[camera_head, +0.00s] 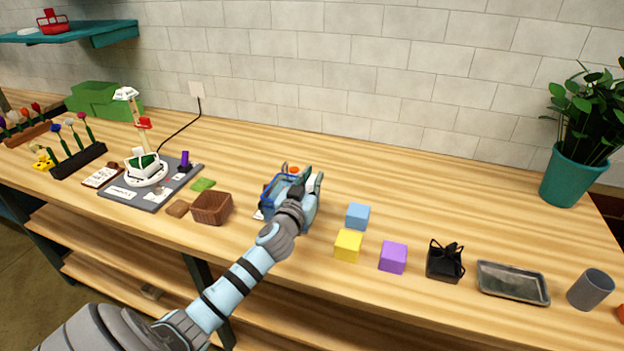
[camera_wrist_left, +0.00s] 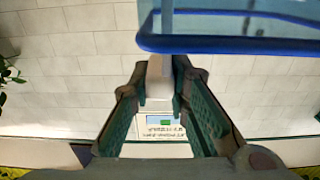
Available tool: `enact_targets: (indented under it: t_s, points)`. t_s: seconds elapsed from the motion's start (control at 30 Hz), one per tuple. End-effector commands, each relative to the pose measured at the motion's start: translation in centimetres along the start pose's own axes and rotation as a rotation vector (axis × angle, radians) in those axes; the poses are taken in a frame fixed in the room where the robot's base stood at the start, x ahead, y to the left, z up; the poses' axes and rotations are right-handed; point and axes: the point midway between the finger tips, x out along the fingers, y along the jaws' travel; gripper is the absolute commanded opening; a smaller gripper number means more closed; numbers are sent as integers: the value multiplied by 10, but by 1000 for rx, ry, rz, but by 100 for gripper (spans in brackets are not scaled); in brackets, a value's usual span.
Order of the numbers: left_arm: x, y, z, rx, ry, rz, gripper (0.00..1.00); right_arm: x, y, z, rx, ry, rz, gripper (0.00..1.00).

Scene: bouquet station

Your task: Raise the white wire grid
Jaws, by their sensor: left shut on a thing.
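No wire mesh of the white wire grid shows clearly in either view. My left gripper (camera_head: 308,184) is at a blue-rimmed, see-through container (camera_head: 268,191) in the middle of the table and hides much of it. In the left wrist view the left gripper (camera_wrist_left: 163,90) is shut on a pale grey-white piece (camera_wrist_left: 159,70); I cannot tell whether this is part of the grid. The container's blue rim (camera_wrist_left: 230,46) crosses the top of that view, close to the fingertips. My right gripper is not in view.
A brown basket (camera_head: 211,208) stands left of the container. Blue (camera_head: 357,216), yellow (camera_head: 348,245) and purple (camera_head: 393,257) cubes lie right of it. Farther right are a black bag (camera_head: 445,262), a metal tray (camera_head: 513,283) and a grey cup (camera_head: 590,289). The table behind the container is clear.

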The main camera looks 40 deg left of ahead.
Motion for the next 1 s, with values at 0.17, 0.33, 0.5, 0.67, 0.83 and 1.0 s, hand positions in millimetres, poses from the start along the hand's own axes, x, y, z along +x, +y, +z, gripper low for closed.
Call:
enact_targets:
  t_s: [0.17, 0.33, 0.5, 0.67, 0.83, 1.0]
  points:
    - [0, 0, -24, -2, 2, -1, 0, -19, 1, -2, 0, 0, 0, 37]
    - [0, 0, -66, -1, 4, 0, 0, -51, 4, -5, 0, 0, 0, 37]
    - [0, 0, -85, 0, 4, 1, 0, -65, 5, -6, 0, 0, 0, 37]
    - [0, 0, -84, 0, 9, 2, 0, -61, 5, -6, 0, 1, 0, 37]
    - [1, 0, -84, 1, 11, 2, 27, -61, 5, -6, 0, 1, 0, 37]
    - [0, 0, -81, 0, 6, 1, 37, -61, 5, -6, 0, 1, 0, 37]
